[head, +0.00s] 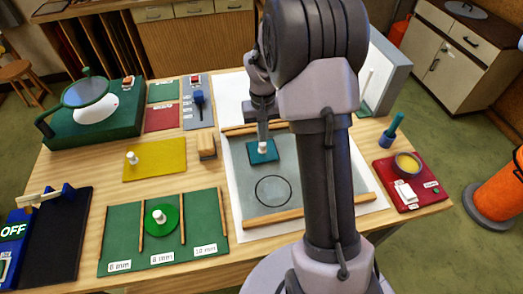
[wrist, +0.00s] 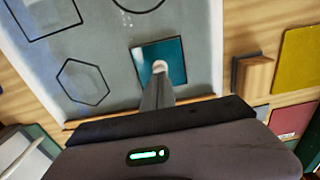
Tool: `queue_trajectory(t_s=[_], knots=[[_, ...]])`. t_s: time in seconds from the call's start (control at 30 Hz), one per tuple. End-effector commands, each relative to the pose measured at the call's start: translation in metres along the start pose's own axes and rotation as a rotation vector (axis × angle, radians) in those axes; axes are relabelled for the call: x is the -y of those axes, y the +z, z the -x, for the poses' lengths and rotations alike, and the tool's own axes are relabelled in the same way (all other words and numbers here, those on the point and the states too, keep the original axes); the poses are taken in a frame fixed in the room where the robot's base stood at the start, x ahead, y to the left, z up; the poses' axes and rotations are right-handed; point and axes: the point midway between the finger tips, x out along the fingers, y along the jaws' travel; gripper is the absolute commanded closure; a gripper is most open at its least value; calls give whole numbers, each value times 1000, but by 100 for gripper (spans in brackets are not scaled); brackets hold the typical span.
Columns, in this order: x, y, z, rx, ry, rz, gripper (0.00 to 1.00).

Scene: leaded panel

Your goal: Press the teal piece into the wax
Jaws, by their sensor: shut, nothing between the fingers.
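The teal piece (head: 272,157) is a square with a white knob. It lies on the grey wax sheet (head: 236,165), near the rear wooden strip, and also shows in the wrist view (wrist: 177,50). My gripper (head: 262,141) is shut and empty, pointing down right at the knob. In the wrist view its fingertips (wrist: 158,78) overlap the near side of the white knob (wrist: 159,66). I cannot tell whether they touch it or how deep the piece sits. The outline under the piece is hidden.
The wax sheet bears drawn outlines, including a circle (head: 273,191) and a hexagon (wrist: 83,81). Wooden strips (head: 310,210) edge it. A wooden block (head: 207,145), a yellow sheet (head: 155,160) and a green tray (head: 120,228) stand left. A red tray (head: 405,190) is at right.

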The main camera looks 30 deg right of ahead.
Motion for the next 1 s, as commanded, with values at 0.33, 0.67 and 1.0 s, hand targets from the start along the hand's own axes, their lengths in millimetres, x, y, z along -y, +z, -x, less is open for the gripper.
queue_trajectory(t_s=[0.33,0.67,1.0], knots=[[0,0,-6,0,0,0,100],[0,0,-11,1,0,0,100],[0,0,-13,1,0,0,100]])
